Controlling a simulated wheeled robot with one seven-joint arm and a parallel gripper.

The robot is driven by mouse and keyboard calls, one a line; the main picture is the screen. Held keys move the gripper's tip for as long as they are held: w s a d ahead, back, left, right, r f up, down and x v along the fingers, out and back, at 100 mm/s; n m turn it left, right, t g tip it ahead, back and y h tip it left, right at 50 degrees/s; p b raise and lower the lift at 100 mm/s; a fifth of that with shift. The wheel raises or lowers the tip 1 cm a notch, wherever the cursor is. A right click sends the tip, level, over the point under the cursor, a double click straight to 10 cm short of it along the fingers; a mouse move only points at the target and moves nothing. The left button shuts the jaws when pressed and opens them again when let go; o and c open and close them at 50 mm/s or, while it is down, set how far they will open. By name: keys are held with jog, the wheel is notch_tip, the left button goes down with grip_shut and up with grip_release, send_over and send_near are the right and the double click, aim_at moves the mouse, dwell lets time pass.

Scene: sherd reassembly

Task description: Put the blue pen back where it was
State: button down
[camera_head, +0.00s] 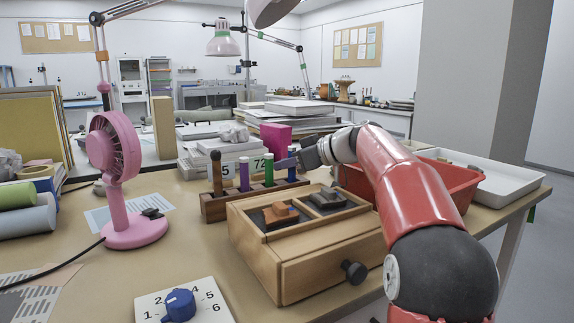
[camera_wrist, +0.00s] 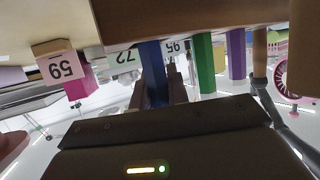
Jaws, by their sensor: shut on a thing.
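The blue pen (camera_head: 292,164) stands upright at the right end of the wooden pen rack (camera_head: 213,209). My gripper (camera_head: 293,160) comes in from the right and is shut on the pen. In the wrist view, which is upside down, the blue pen (camera_wrist: 152,68) is between the two fingers and its lower end meets the rack. I cannot tell how deep it sits in its hole. A green pen (camera_head: 268,170), a purple pen (camera_head: 244,177) and a brown stick (camera_head: 216,172) stand in the rack to its left.
A wooden box (camera_head: 282,262) with sherds in its two compartments stands just in front of the rack. A red tray (camera_head: 440,178) is to the right. A pink fan (camera_head: 116,165) stands to the left. Number cards and a pink block (camera_head: 276,139) are behind.

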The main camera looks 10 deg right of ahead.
jog(key=shift+f+b, duration=0.4)
jog(key=shift+f, duration=0.2)
jog(key=c, duration=1.4)
grip_release()
jog(key=shift+o, duration=0.2)
jog(key=shift+r, duration=0.1)
jog(key=shift+r+p, duration=0.55)
jog(key=shift+r, duration=0.1)
jog(key=v, duration=1.2)
jog(key=shift+f, duration=0.1)
